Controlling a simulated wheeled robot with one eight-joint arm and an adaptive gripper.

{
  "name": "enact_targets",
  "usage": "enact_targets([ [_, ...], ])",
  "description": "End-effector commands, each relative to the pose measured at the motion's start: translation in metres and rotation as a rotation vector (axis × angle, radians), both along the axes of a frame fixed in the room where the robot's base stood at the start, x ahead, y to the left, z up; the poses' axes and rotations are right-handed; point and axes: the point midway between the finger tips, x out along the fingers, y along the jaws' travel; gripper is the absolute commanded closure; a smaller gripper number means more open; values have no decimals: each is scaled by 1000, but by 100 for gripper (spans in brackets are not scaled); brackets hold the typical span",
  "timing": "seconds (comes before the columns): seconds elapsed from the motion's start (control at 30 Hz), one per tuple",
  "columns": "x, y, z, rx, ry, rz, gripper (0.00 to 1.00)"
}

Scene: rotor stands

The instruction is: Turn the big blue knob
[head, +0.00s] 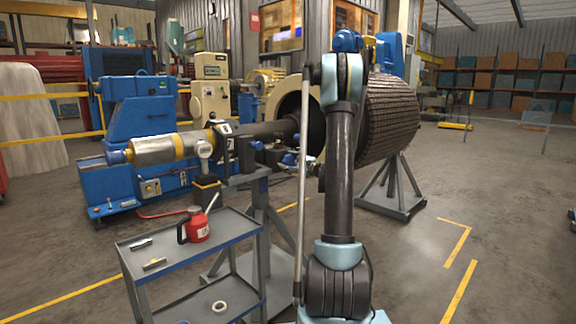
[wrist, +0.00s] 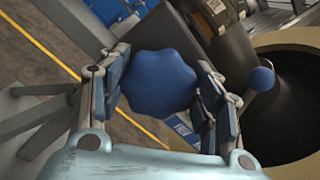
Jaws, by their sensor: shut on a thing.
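The big blue knob (wrist: 158,82) has a lobed rim and fills the middle of the wrist view. My gripper (wrist: 162,92) has one finger on each side of it and is shut on the knob. In the head view, my gripper is small beside the dark shaft (head: 268,130), left of my arm. The knob cannot be clearly told apart there.
A small blue ball on a lever (wrist: 262,79) stands just right of my gripper, near a wide dark round opening (wrist: 300,110). A grey cart (head: 235,236) carries a red can (head: 198,228). A large ribbed rotor (head: 388,112) rests on a stand at right.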

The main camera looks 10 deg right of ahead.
Motion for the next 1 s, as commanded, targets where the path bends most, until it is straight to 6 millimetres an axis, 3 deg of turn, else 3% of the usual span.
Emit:
enact_targets([
  [0.7, -3, 5, -4, -444, -321, 8, 66],
  [1.0, -4, 6, -5, -555, -402, 8, 65],
])
